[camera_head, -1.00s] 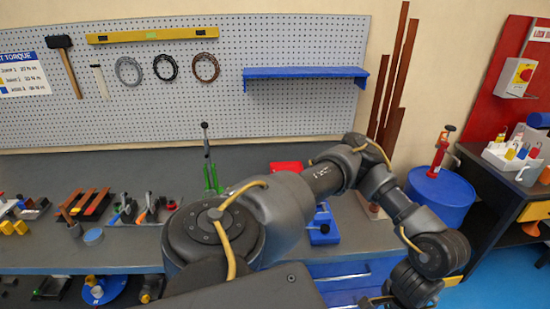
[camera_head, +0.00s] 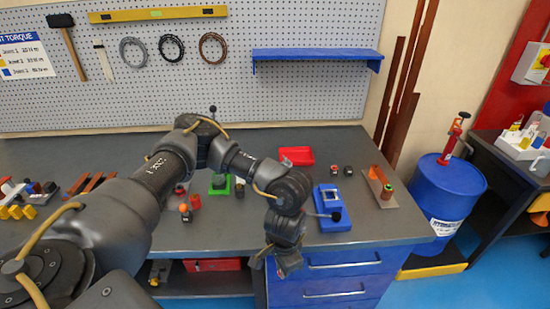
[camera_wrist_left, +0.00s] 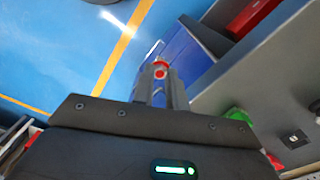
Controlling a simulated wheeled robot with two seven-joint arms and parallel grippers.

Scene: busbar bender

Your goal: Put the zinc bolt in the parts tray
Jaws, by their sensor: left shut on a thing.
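My left gripper (camera_head: 281,268) hangs low in front of the bench's front edge, beside the blue drawers. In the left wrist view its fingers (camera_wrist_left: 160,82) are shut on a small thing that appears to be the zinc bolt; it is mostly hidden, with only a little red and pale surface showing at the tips. A shallow red tray (camera_head: 297,155), which looks like the parts tray, lies on the bench behind the gripper and apart from it. My right gripper is out of view.
A blue device (camera_head: 331,208) with a lever stands on the bench right of my arm. A plate with an orange upright (camera_head: 380,184) is farther right. A blue drum (camera_head: 446,195) stands beyond the bench. Small parts lie left of my wrist.

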